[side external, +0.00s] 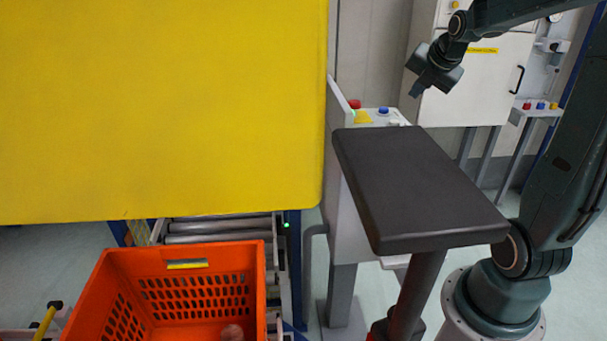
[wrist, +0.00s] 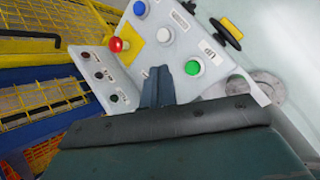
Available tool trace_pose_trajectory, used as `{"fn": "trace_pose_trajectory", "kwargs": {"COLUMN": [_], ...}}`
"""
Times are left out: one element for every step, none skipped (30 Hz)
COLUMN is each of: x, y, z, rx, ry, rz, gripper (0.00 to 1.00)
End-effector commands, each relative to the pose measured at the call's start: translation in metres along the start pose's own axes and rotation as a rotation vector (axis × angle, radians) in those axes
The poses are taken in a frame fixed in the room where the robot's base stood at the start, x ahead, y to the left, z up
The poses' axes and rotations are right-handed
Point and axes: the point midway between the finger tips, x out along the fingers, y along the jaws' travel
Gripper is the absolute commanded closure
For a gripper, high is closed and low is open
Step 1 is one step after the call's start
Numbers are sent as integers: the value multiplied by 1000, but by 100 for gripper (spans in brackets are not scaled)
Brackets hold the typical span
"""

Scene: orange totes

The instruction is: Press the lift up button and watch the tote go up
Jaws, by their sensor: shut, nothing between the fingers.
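The control panel (side external: 338,150) shows in the side view with a red, a blue and a white button on top. In the wrist view its light face (wrist: 178,50) carries a red mushroom button (wrist: 117,45), a blue button (wrist: 139,8), a white button (wrist: 164,34) and a green button (wrist: 192,67). A small label (wrist: 208,52) sits by the green one; I cannot read it surely. My gripper (wrist: 158,85) is shut and empty, its tips over the panel, apart from the buttons. In the side view my gripper (side external: 416,92) hangs above and right of the panel. The orange tote (side external: 100,285) sits low at left.
A large yellow panel (side external: 160,110) fills the upper left. Rollers (side external: 215,228) lie behind the tote, with a green light (side external: 286,225) beside them. A dark flat pad on a post (side external: 415,185) stands between the panel and my base. A yellow-black knob (wrist: 232,28) is beyond the panel.

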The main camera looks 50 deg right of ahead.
Motion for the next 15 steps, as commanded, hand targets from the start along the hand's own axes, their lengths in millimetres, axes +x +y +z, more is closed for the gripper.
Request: {"fn": "trace_pose_trajectory", "kwargs": {"x": [0, 0, 0, 0, 1, 1, 2, 3, 4, 5, 6, 8, 10, 12, 14], "y": [0, 0, 0, 0, 0, -1, -1, -1, -2, -3, -4, -5, -5, -6, -8], "z": [0, 0, 0, 0, -1, -1, -1, -2, -2, -3, -4, -5, -6, -6, -8], "rx": [0, 0, 1, 1, 1, 1, 1, 1, 1, 1, 1, 1, 1, 1, 1], "ry": [0, 0, 0, 0, 0, 0, 0, 1, 1, 1, 2, 2, 2, 1, 2], "rz": [0, 0, 0, 0, 0, 0, 0, 0, 0, -1, -1, -2, -1, -1, -1], "gripper": [100, 100, 100, 100, 100, 100, 100, 100, 100, 100, 100, 100, 100, 100, 100]}}
